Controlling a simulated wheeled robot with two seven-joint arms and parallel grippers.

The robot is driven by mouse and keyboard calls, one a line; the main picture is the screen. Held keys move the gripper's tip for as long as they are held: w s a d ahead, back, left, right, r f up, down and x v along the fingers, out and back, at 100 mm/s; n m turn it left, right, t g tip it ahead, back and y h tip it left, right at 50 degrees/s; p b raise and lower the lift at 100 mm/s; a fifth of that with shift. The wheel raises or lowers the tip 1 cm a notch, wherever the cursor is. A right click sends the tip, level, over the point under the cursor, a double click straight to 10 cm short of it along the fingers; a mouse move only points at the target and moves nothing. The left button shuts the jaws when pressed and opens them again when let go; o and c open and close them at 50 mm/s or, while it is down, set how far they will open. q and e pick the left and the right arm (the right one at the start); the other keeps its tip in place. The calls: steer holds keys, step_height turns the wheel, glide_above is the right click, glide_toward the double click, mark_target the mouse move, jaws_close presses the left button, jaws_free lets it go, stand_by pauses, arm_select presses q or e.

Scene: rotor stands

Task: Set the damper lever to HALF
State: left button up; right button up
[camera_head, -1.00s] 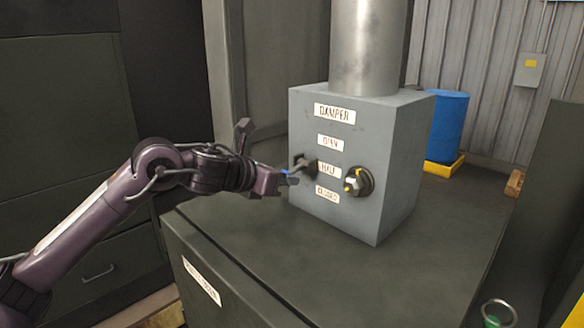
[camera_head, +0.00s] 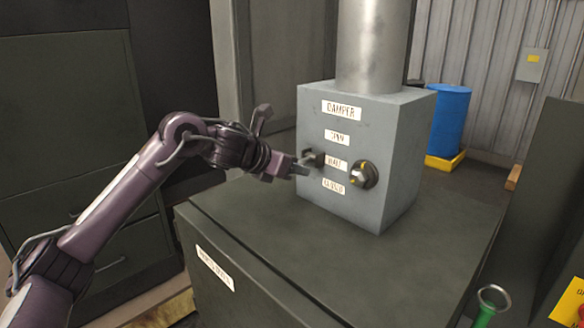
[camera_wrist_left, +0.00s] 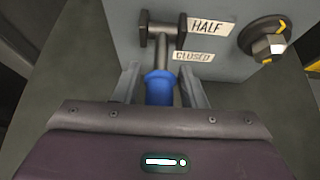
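The grey damper box (camera_head: 383,165) stands on a dark cabinet top, with labels DAMPER, OPEN, HALF (camera_wrist_left: 207,27) and CLOSED (camera_wrist_left: 193,57) on its front. The damper lever has a dark pivot (camera_head: 313,158) left of the labels and a short metal shaft ending in a blue grip (camera_wrist_left: 160,88). My left gripper (camera_head: 300,167) is in front of the lever. In the left wrist view its fingers stand on either side of the blue grip, apparently with small gaps. The lever points out toward the gripper; its exact setting is hard to tell. My right gripper is not in view.
A round knob with a bolt (camera_head: 364,174) sits right of the labels. A metal pipe (camera_head: 374,45) rises from the box. The dark cabinet top (camera_head: 400,265) is clear around it. A green handle with a ring (camera_head: 491,302) is at lower right. A blue barrel (camera_head: 448,122) stands behind.

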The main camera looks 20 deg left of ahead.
arm_select(q)
steer(key=shift+o, duration=0.3)
steer(key=shift+s+a+b, duration=0.15)
steer(key=shift+s+b, duration=0.1)
steer(key=shift+b, duration=0.05)
steer(key=b+v, duration=0.3)
steer(key=v, duration=0.4)
steer(key=shift+s+r, duration=0.1)
steer(key=shift+r, duration=0.05)
